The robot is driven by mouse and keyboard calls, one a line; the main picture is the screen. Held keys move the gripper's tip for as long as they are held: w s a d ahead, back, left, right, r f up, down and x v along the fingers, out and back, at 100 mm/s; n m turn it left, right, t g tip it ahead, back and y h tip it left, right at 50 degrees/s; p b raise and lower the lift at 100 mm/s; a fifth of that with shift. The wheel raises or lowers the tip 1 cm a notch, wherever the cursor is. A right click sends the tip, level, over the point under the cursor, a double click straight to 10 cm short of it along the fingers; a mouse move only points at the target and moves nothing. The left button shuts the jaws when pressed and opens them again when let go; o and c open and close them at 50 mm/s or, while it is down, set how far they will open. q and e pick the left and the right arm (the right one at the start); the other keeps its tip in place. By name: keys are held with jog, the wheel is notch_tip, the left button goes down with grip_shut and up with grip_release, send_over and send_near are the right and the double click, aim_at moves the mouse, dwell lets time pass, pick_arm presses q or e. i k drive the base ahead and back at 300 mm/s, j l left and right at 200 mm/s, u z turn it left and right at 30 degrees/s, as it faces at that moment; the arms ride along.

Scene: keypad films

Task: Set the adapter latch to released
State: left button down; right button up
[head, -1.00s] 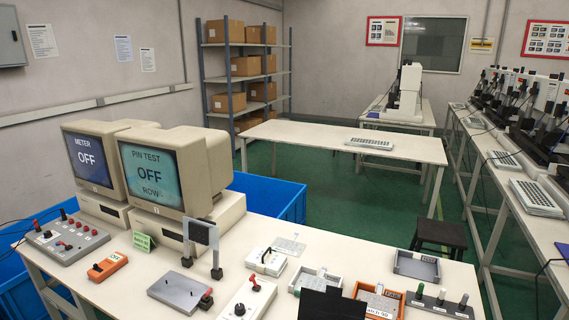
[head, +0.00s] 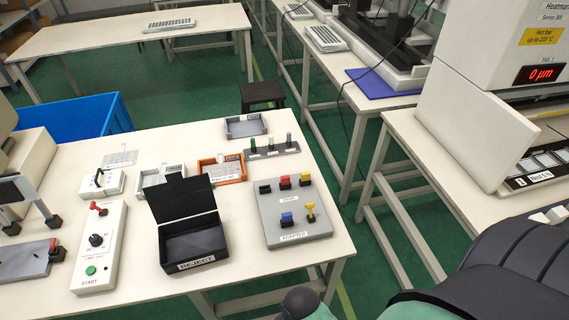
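The adapter (head: 270,232) is a grey box with an "ADAPTER" label, lying on the near right part of the white table. On its top are a black block, a red block and a yellow block in a back row. A blue block (head: 287,218) and a yellow lever-like piece (head: 310,212) sit in front. The yellow piece looks like the latch; its set position is too small to tell. Neither gripper shows in the head view. Dark and green parts of my own body show at the bottom right, apart from the adapter.
An open black REJECT box (head: 192,240) stands just left of the adapter. A white START box (head: 100,248) with a red lever is further left. A small rack with several pegs (head: 271,146) and an orange-framed tray (head: 223,169) lie behind. A white machine (head: 470,110) stands on the right table.

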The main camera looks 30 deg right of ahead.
aim_at(309, 205)
jog(key=z, duration=0.9)
jog(key=k+z, duration=0.15)
jog(key=k, duration=0.55)
